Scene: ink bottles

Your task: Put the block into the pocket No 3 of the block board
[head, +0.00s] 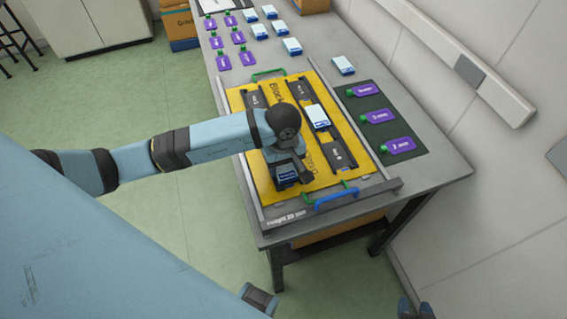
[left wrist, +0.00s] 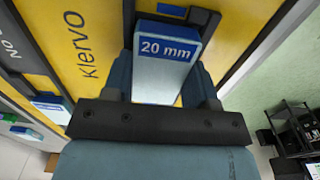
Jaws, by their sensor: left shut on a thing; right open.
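The block (left wrist: 165,68), pale with a blue "20 mm" label, is between the fingers of my left gripper (left wrist: 167,75) in the left wrist view. In the head view my left gripper (head: 287,172) is shut on it over the near left part of the yellow block board (head: 268,187). The board has two dark pocket strips; "No" marks show on them. My left arm hides part of the left strip, and I cannot read a No 3 mark. I cannot tell whether the block touches the board. My right gripper (head: 415,309) shows its open fingertips at the bottom edge.
A white-and-blue block (head: 317,115) sits on the right strip. Purple tags lie on a dark mat (head: 382,120) to the right.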

